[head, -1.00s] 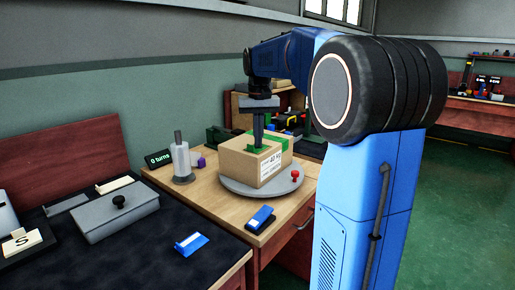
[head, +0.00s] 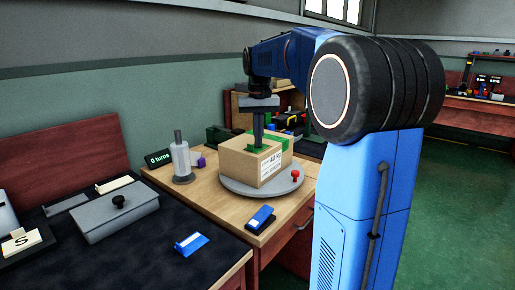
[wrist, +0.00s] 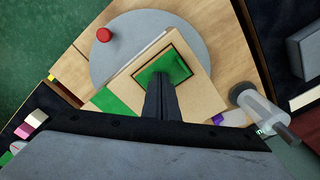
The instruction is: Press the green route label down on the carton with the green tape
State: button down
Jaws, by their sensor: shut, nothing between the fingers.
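The carton (head: 240,163) is a brown box with green tape (head: 283,137) on its top and a white printed label on its side. It sits on a round grey turntable (head: 234,187). The green route label (wrist: 172,66) lies on the carton's top, inside a dark outline, in the wrist view. My gripper (head: 258,145) is shut and points straight down with its fingertips at the green label. Whether the tips touch it or stop just above it I cannot tell. The fingers hide part of the label. The green tape also shows in the wrist view (wrist: 112,102).
A red knob (head: 295,174) stands on the turntable's rim. A grey post on a round base (head: 181,160) and a "0 turns" display (head: 158,158) stand left of the carton. A blue stapler-like item (head: 261,218) lies in front. A grey lidded box (head: 115,214) is on the dark table.

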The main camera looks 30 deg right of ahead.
jog(key=shift+w+r, duration=0.1)
jog(key=shift+r, duration=1.85)
